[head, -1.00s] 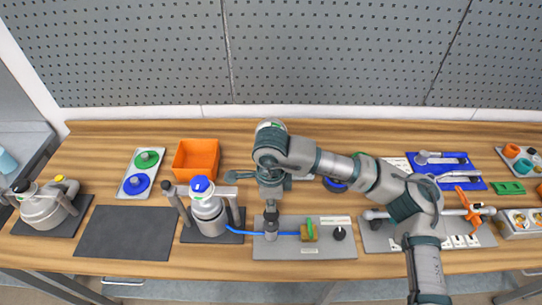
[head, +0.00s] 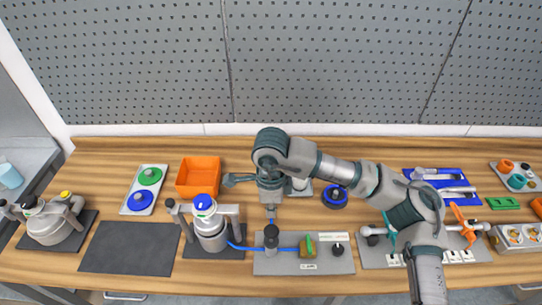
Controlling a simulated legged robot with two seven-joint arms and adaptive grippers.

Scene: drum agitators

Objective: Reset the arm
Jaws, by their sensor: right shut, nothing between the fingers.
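My right arm comes in from the right and reaches across the table. Its gripper (head: 271,215) points down, shut and empty. It is above a dark upright cylinder (head: 271,236) on a grey board (head: 330,265), and a small gap seems to show between them. A blue hose (head: 240,246) runs from this board to a metal drum (head: 211,232) with a blue cap (head: 203,203) on the left. My left gripper is not in view.
An orange bin (head: 198,176) and a plate with green and blue discs (head: 137,205) stand at the back left. A dark mat (head: 130,248) lies empty. A second drum (head: 48,226) is at far left. A board with an orange handle (head: 464,226) is at right. A pegboard wall (head: 330,60) closes the back.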

